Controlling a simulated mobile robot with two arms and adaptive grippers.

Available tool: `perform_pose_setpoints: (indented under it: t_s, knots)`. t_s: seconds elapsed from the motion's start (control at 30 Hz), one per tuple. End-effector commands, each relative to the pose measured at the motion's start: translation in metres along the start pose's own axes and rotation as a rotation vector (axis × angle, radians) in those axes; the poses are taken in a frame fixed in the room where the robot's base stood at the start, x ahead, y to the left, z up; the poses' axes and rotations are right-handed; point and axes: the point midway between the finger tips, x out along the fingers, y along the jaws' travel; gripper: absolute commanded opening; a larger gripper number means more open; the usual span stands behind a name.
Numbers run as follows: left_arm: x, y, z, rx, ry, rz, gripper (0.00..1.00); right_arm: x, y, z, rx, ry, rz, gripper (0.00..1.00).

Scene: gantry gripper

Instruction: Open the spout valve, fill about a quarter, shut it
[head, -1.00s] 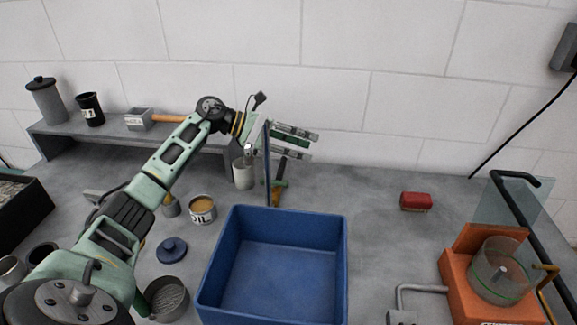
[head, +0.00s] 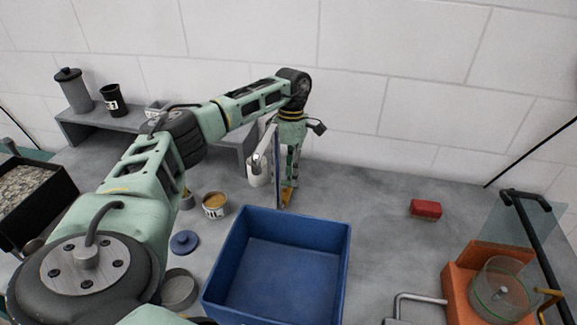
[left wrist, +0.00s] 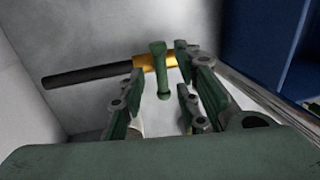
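The cup's contents are hidden. My right gripper is out of view.
The empty blue bin (head: 232,262) stands in front. A red block (head: 426,208) and an orange stand (head: 462,282) with a clear vessel (head: 502,290) are at right.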

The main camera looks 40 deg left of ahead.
Motion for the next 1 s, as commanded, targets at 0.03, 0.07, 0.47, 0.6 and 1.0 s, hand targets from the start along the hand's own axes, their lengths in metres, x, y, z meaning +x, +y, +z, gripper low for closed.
perform_pose_setpoints:
  t_s: [0.03, 0.07, 0.47, 0.6, 1.0]
  knots:
    - [0.006, -0.001, 0.000, 0.000, 0.001, -0.003, 0.30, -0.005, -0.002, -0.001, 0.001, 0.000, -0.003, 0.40]
    - [0.009, -0.001, 0.000, 0.000, 0.001, -0.003, 0.30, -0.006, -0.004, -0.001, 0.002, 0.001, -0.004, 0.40]
    - [0.026, 0.000, 0.001, 0.000, -0.002, 0.000, 0.30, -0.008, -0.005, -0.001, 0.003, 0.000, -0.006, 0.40]
    - [0.026, 0.000, 0.001, 0.000, -0.002, 0.000, 0.22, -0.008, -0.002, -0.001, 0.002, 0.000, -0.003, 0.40]
    - [0.025, 0.001, 0.001, 0.000, -0.004, 0.003, 0.00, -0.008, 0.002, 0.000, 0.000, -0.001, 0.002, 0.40]
